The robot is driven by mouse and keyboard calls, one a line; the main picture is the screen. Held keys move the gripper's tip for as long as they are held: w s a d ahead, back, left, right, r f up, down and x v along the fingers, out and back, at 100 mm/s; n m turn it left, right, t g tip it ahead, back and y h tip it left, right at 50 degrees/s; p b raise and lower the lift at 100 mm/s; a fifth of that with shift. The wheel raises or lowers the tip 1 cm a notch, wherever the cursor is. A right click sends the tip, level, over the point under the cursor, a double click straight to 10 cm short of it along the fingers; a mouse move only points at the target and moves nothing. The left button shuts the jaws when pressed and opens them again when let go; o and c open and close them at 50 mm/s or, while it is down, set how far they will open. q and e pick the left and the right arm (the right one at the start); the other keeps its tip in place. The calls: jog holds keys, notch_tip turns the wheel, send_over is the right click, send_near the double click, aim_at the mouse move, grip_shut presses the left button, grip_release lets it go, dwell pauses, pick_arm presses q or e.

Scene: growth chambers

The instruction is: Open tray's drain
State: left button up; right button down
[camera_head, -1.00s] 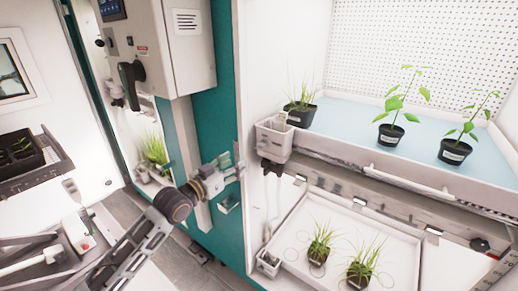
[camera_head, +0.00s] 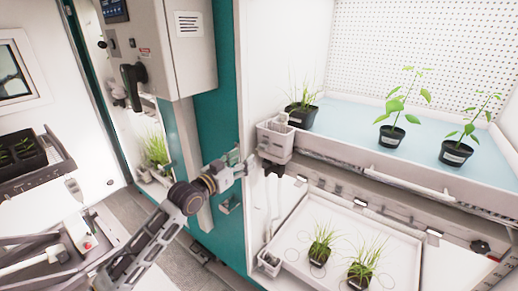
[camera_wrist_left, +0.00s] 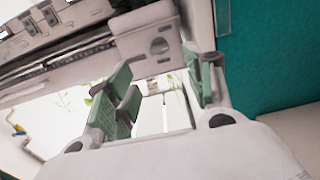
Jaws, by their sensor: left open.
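The upper tray (camera_head: 400,172) has a pale blue floor and a white rim. At its left front corner hangs a white drain box (camera_head: 275,140). A dark fitting (camera_head: 268,163) sits under the box, and a pale hose (camera_head: 268,205) runs down from it. My left gripper (camera_head: 243,164) is open just left of this fitting, with a small apparent gap. In the left wrist view its green-grey fingers (camera_wrist_left: 163,78) stand apart with nothing clearly between them. The drain's valve state cannot be told. My right gripper is not in view.
Potted plants (camera_head: 391,136) stand on the upper tray. A lower white tray (camera_head: 345,215) holds two grassy pots (camera_head: 320,245). A teal cabinet post (camera_head: 225,110) is close behind my left arm. A grey control box (camera_head: 190,45) hangs above left.

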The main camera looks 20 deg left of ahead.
aim_at(261, 147)
pick_arm(q)
jog(key=shift+p+x, duration=0.45)
jog(key=shift+x, duration=4.15)
jog(key=shift+w+d+p, duration=0.2)
jog(key=shift+w+p, duration=0.1)
jog(key=shift+w, duration=0.25)
jog(key=c, duration=1)
